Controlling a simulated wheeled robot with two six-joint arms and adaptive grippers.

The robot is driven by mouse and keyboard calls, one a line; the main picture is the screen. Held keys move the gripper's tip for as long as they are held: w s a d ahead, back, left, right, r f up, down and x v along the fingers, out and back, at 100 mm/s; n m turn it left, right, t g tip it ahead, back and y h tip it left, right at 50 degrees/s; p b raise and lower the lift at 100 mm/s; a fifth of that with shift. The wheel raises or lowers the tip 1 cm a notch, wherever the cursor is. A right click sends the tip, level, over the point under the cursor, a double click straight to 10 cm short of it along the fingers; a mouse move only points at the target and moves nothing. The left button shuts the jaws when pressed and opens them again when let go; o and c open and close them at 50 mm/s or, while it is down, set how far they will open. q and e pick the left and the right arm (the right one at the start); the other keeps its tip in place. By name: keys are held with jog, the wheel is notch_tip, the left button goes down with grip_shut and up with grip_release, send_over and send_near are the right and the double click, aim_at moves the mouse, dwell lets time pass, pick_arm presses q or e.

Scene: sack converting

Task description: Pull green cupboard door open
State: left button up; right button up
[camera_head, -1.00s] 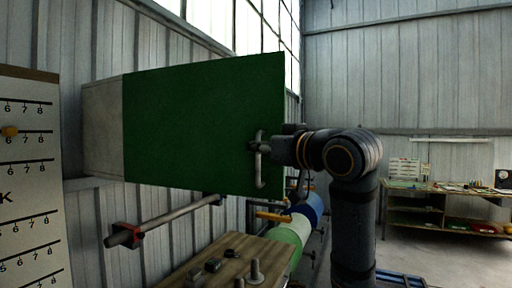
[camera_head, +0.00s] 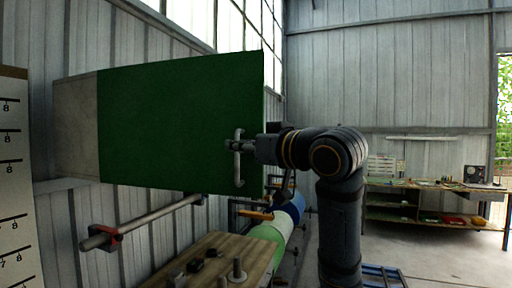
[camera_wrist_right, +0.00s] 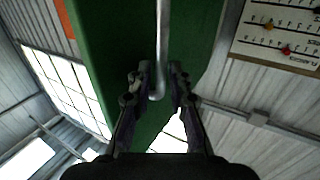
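The green cupboard door (camera_head: 170,125) fills the left middle of the head view, on a pale wall cupboard (camera_head: 76,128). It looks flush, with no clear gap. A grey upright bar handle (camera_head: 238,170) is near its right edge. My right gripper (camera_head: 235,146) is at the handle's upper part. My left gripper is not in view.
A wooden table (camera_head: 215,262) with small metal parts stands below the door. A horizontal pipe (camera_head: 150,220) juts from the wall under it. Coloured rolls (camera_head: 278,225) lie behind. A workbench (camera_head: 430,190) is at far right, with open floor before it.

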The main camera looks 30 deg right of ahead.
jog(key=v, duration=1.1)
jog(key=shift+d, duration=0.1)
